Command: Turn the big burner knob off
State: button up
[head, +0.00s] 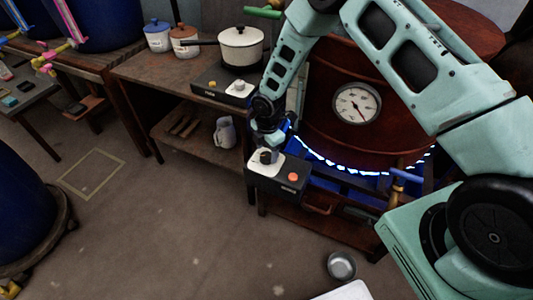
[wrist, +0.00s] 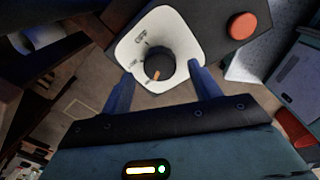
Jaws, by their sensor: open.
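The big burner knob (head: 265,156) is a dark round knob on a white plate, on top of a dark control box (head: 262,182) in front of the big vat. A ring of blue flame (head: 340,168) burns under the red-brown vat (head: 325,130).
A red-orange button (head: 293,177) sits beside the knob on the box; it also shows in the wrist view (wrist: 242,26). A white pot (head: 241,47) stands on a small cooker with its own knob (head: 238,86). A metal bowl (head: 341,265) lies on the floor. Open floor lies front left.

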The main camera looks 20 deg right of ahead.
jog(key=shift+f, duration=1.15)
jog(key=c, duration=1)
